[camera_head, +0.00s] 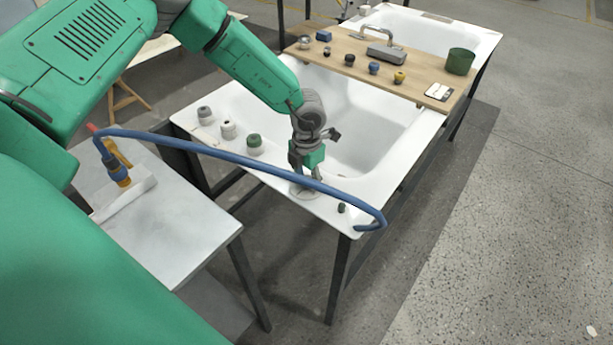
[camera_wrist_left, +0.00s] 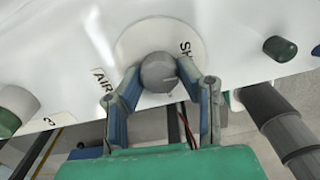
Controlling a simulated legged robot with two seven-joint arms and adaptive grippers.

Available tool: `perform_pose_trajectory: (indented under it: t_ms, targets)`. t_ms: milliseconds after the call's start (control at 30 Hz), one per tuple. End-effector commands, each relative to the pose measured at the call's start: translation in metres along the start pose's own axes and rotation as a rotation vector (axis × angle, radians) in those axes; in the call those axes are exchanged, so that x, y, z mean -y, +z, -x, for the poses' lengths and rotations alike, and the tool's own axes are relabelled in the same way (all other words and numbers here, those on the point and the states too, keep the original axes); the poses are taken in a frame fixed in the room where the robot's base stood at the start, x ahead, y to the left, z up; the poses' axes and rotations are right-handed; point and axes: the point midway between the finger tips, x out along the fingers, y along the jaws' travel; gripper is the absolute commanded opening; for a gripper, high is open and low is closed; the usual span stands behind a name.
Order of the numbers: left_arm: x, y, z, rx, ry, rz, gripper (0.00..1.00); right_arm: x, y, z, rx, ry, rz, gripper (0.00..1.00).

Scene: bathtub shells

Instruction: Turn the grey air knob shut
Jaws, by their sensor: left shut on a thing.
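The grey air knob (camera_wrist_left: 158,72) sits on a round pale plate (camera_wrist_left: 135,42) on the white tub rim. My left gripper (camera_wrist_left: 165,82) is shut on the knob, one finger on each side. In the head view my left gripper (camera_head: 303,181) points down at the near tub rim, over the round plate (camera_head: 304,194), and hides the knob. My right gripper is not in view.
A blue hose (camera_head: 240,160) arches in front of the tub rim. A wooden board (camera_head: 330,48) with several fittings spans the tub. A grey side table (camera_head: 180,235) is at left.

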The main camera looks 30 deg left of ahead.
Motion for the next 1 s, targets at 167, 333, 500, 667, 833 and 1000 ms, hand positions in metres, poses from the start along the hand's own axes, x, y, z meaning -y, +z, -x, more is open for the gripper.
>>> perform_pose_trajectory:
  t_ms: [167, 333, 500, 667, 833, 1000]
  targets:
    - [-0.0006, 0.0027, 0.0005, 0.008, 0.0, 0.067, 0.02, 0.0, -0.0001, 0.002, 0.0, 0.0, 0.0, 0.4]
    - [-0.0008, 0.0029, 0.0005, 0.008, 0.0, 0.1, 0.02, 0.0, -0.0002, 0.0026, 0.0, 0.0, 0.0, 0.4]
    - [-0.0009, 0.0032, 0.0005, 0.009, 0.0, 0.11, 0.02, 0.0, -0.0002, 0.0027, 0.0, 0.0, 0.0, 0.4]
    - [-0.0009, 0.0034, 0.0007, 0.009, 0.0, 0.11, 0.02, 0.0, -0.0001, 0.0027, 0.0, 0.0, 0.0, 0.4]
    - [-0.001, 0.0035, 0.0008, 0.01, 0.0, 0.11, 0.45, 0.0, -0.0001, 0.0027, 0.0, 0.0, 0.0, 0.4]
    - [-0.0006, 0.0017, 0.001, 0.007, 0.0, 0.109, 0.51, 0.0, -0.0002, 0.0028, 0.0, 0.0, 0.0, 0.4]
